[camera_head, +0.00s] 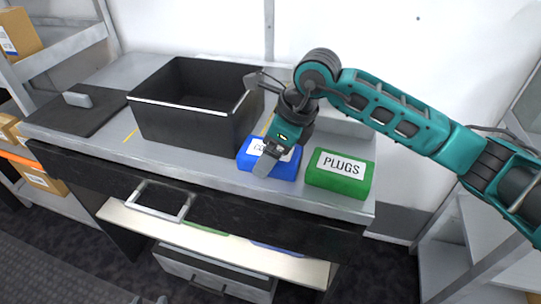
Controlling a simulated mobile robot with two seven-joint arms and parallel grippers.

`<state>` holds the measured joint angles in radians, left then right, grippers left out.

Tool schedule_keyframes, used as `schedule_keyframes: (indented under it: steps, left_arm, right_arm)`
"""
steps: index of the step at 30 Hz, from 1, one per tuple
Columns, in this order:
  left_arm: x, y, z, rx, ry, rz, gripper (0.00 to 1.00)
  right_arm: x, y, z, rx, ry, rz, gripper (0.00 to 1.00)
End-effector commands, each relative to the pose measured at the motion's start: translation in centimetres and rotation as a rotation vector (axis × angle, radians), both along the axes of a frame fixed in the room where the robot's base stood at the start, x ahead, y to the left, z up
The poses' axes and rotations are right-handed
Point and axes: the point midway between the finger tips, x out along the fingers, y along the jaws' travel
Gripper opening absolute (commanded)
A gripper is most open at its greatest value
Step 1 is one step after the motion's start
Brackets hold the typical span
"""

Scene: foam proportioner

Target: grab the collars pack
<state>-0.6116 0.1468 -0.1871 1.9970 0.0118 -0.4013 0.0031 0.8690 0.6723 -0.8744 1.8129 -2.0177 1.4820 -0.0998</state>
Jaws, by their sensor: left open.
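The blue pack (285,171) lies on the grey bench top near its front edge. Its white label is partly covered by my gripper and only its first letters show, so I cannot read the whole word. My left gripper (262,122), on the teal arm that reaches in from the right side of the picture, is open above the blue pack. One grey finger hangs in front of the label; I cannot tell whether it touches the pack. My other gripper is not in view.
A green pack labelled PLUGS (340,184) lies just right of the blue one. A black open bin (185,125) stands close on the left. Below are a drawer handle (160,201) and a pale shelf.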

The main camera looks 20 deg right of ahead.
Motion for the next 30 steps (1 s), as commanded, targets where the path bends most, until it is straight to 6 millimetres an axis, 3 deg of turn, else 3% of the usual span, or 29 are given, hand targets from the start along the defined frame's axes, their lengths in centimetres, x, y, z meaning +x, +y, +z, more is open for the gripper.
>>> schedule_keyframes:
  steps: [8, 19, 23, 30]
  left_arm:
    - [0.0, 0.0, 0.0, 0.000, -0.001, 0.000, 0.43]
    - [0.1, 0.0, 0.1, 0.001, -0.003, 0.000, 0.43]
    - [0.1, 0.0, 0.3, 0.000, -0.005, 0.000, 0.43]
    - [0.1, 0.1, 0.7, 0.003, -0.010, 0.002, 0.43]
  right_arm:
    - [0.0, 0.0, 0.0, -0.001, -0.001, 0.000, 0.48]
    - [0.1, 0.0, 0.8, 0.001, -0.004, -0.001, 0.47]
    - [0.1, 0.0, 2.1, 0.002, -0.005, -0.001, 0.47]
    - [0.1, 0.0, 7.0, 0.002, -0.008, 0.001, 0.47]
